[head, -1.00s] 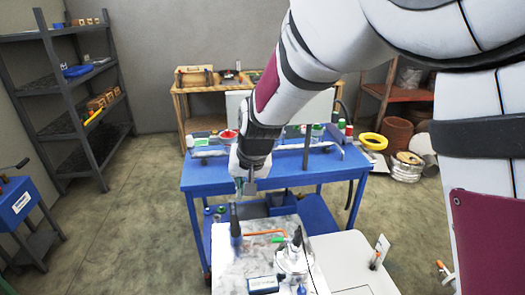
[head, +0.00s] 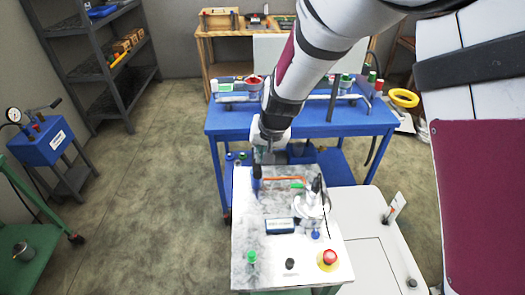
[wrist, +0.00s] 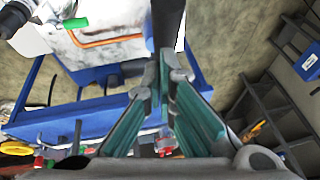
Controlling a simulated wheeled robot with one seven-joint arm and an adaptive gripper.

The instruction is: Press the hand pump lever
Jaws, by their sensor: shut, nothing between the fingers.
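A blue box unit (head: 42,142) with a round gauge (head: 14,114) and a lever with a dark grip (head: 50,104) stands at the far left in the head view; it looks like the hand pump. My gripper (head: 268,152) is far to its right, over the far edge of the pale-topped bench, shut and empty. In the wrist view the closed fingers (wrist: 163,62) are close to a dark upright handle (wrist: 167,20); I cannot tell whether they touch. A blue box with a white label (wrist: 308,62) shows at the wrist view's right edge.
The pale bench top (head: 262,205) holds an orange tube (head: 285,179), a white round device (head: 309,207) and a red button (head: 328,258). A blue table (head: 225,123) stands behind it. A green cart (head: 40,245) is at lower left. Open floor (head: 150,190) lies between.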

